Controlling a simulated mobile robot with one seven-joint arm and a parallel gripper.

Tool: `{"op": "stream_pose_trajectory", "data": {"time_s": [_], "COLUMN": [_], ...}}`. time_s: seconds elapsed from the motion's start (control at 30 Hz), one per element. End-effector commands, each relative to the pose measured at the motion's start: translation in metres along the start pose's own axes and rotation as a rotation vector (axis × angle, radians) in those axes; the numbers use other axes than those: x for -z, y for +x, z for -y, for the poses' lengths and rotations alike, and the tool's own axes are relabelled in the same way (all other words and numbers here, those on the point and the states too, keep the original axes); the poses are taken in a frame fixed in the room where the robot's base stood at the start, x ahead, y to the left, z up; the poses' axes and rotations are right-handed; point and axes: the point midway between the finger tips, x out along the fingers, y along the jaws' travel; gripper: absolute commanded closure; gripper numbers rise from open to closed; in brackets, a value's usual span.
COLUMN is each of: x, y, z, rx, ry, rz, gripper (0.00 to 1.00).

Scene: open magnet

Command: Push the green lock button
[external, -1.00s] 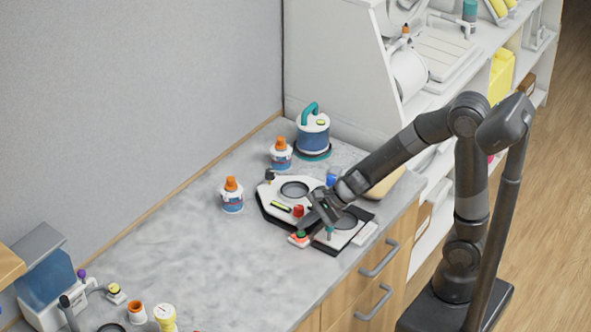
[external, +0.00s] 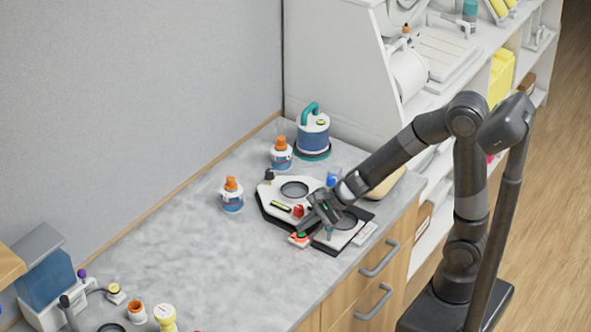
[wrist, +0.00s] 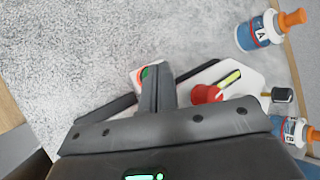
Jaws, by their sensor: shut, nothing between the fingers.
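The green lock button (external: 301,234) sits on a small red-and-white block at the front corner of the device on the counter. In the wrist view the green button (wrist: 145,72) shows just left of my fingertips, partly hidden by them. My gripper (external: 304,229) is shut and empty, pointing down at the button; it also shows in the wrist view (wrist: 158,68). The fingertips look right at or just above the button; I cannot tell whether they touch. The white and black device (external: 270,191) has a red knob (external: 298,211) and a yellow-green vial (external: 281,207).
Drawer handles (external: 380,258) stick out below the front edge.

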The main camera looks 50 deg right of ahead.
Motion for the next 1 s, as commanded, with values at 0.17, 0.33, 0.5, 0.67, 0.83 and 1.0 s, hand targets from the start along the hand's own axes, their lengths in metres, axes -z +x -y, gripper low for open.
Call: {"op": "stream_pose_trajectory", "data": {"time_s": [0.17, 0.33, 0.5, 0.67, 0.83, 1.0], "x": [0.0054, 0.0071, 0.0084, 0.0096, 0.0105, 0.0109], "y": [0.0046, 0.006, 0.0075, 0.0088, 0.01, 0.0104], "z": [-0.0074, -0.0098, -0.0109, -0.012, -0.0129, -0.0132], "rx": [-0.015, -0.017, -0.017, -0.017, -0.017, -0.017], "ry": [0.004, 0.002, 0.002, -0.001, -0.001, -0.002], "rz": [-0.009, -0.011, -0.012, -0.013, -0.013, -0.013], "gripper": [1.0, 1.0, 1.0, 1.0, 1.0, 1.0]}}
